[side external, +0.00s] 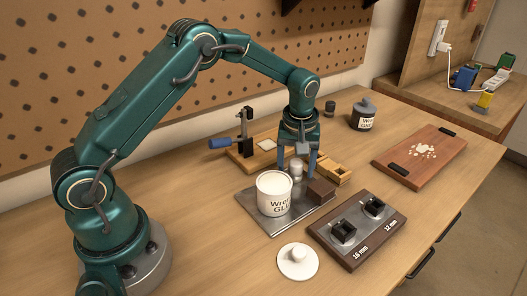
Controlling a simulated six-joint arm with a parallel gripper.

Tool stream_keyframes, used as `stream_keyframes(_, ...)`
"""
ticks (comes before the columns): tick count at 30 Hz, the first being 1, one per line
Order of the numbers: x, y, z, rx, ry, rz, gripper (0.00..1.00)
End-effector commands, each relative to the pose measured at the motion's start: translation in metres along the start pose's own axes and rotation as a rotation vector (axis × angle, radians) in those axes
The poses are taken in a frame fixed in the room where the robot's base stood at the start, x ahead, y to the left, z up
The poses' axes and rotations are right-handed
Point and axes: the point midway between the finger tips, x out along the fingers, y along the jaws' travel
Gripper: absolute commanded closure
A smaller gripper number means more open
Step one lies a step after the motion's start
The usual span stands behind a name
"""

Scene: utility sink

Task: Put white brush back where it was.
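My gripper (297,168) points down over the back of a grey metal tray (273,226), with its fingers apart. A small pale cylinder (296,169) shows between the fingers; I cannot tell if they touch it or if it is the white brush. No bristles or handle are clearly visible. A white glue pot (274,197) labelled "Wren GLUE" stands on the tray in front of the gripper. Its top looks white and uncovered. A round white lid (297,262) with a knob lies on the bench in front of the tray.
A dark brown block (321,191) sits on the tray's right side, near a yellowish wooden piece (333,171). A dark board marked 10 mm and 12 mm (357,252) lies front right. A blue-handled clamp (243,141), dark jar (363,117) and reddish board (437,144) stand behind and right.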

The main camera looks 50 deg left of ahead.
Motion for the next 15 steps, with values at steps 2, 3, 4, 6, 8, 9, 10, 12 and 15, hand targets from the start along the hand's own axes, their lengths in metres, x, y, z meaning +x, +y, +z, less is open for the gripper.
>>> stream_keyframes(2,0.000,0.000,0.000,0.000,0.000,0.000,0.30)
stream_keyframes(3,0.000,0.000,0.000,0.000,0.000,0.000,0.30)
stream_keyframes(4,0.000,0.000,0.000,0.000,0.000,0.000,0.30)
stream_keyframes(6,0.000,0.000,0.000,0.000,0.000,0.000,0.30)
stream_keyframes(8,-0.001,0.000,0.000,0.000,0.000,0.000,0.30)
stream_keyframes(9,-0.002,0.000,0.000,0.000,0.001,0.001,0.30)
stream_keyframes(10,-0.003,0.000,-0.001,0.000,0.001,0.001,0.30)
stream_keyframes(12,-0.009,0.000,-0.001,0.000,0.001,0.001,0.30)
stream_keyframes(15,-0.024,0.001,-0.001,0.000,0.004,0.004,0.30)
